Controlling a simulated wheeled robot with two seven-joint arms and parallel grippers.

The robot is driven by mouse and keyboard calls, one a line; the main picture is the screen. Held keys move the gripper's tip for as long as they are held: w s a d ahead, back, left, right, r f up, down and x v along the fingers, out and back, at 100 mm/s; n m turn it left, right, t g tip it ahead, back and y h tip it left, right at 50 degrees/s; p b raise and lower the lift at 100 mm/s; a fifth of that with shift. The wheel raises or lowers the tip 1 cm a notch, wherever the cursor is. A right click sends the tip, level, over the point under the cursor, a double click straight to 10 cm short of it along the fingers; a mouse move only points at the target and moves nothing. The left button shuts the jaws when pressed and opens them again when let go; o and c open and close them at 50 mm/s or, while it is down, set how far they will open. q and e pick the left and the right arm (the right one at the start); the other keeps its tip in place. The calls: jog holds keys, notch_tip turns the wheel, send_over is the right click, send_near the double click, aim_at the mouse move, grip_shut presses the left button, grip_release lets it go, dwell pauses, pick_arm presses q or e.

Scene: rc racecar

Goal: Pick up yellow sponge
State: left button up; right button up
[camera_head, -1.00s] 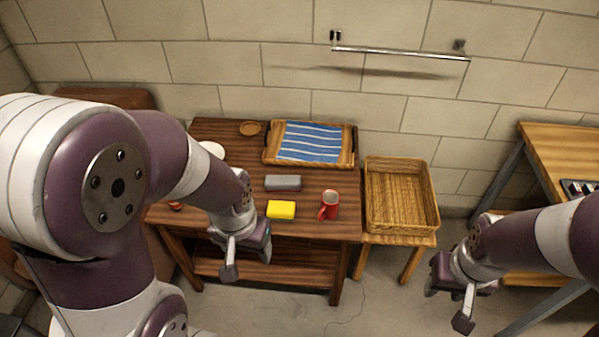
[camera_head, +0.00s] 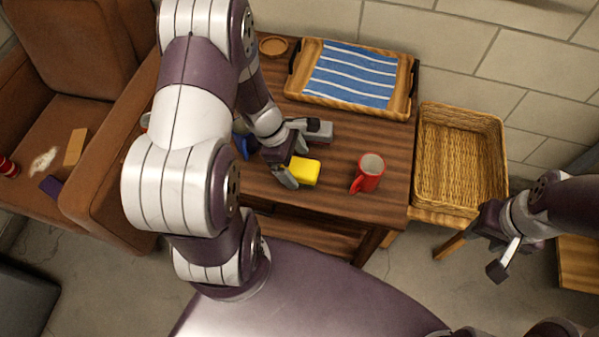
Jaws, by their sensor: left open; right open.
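The yellow sponge (camera_head: 305,172) lies on the wooden table (camera_head: 335,203) near its front edge. My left gripper (camera_head: 294,155) is open, just left of the sponge, with its fingers pointing right. One finger lies near the front left side of the sponge and the other above its back edge. I cannot tell whether they touch it. My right gripper (camera_head: 484,246) is open and empty, away from the table at the right, in front of the wicker basket.
A wooden tray with a blue striped cloth (camera_head: 350,75) is at the back. A wicker basket (camera_head: 505,160) stands right of the table. A brown armchair (camera_head: 112,180) is at the left.

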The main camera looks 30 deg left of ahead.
pick_arm(q)
jog(key=shift+x, duration=1.05)
jog(key=c, duration=1)
jog(key=shift+r, duration=0.15)
